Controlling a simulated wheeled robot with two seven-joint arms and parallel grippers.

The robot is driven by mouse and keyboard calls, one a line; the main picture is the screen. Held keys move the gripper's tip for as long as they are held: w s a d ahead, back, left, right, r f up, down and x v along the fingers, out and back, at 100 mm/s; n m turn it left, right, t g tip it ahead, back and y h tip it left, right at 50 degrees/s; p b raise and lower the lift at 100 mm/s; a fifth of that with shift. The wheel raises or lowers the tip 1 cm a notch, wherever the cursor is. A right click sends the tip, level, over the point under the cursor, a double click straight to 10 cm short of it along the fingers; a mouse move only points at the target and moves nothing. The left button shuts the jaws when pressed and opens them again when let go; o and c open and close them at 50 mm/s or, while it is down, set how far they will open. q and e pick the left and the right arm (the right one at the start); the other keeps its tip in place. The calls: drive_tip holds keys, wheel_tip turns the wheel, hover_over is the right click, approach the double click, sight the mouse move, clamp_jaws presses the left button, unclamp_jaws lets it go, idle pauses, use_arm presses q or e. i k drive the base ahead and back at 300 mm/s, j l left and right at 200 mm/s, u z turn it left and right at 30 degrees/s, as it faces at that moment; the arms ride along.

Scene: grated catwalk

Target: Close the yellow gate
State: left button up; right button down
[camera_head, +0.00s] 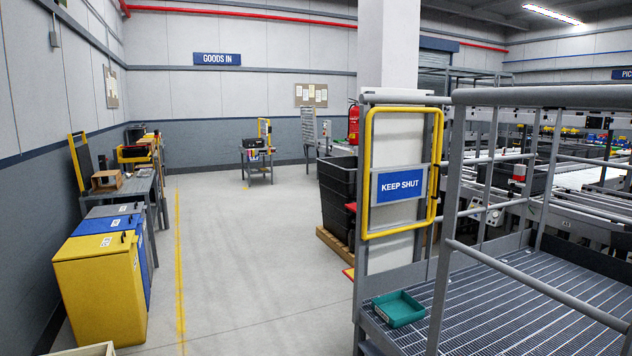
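The yellow gate (367,190) stands upright right of centre. It is a rounded yellow tube frame with a blue "KEEP SHUT" sign (400,185) on a grey crossbar. It shows between a grey post on its left and the grey railing post (446,200) on its right, at the far left side of the grated catwalk (500,305). I cannot tell from this view whether it meets its latch post or stands ajar. Neither of my grippers is in view.
A grey handrail (540,96) runs along the catwalk. A green tray (399,309) lies on the grating below the gate. A black bin (338,195) stands behind. Yellow (98,280) and blue bins line the left wall. The concrete floor (240,260) is clear.

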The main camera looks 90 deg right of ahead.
sight(391, 186)
drive_tip(key=z, duration=3.35)
drive_tip(key=i+l+u, duration=0.1)
drive_tip(key=i+u, duration=0.35)
drive_tip(key=i, duration=0.4)
drive_tip(key=i+j+u, duration=0.1)
drive_tip(key=i+u, duration=0.15)
drive_tip(key=i, duration=0.7)
drive_tip(key=i+u, duration=0.25)
drive_tip(key=i, duration=0.65)
drive_tip(key=i+j+z, duration=0.1)
drive_tip(key=i+z, duration=0.35)
drive_tip(key=i, duration=0.45)
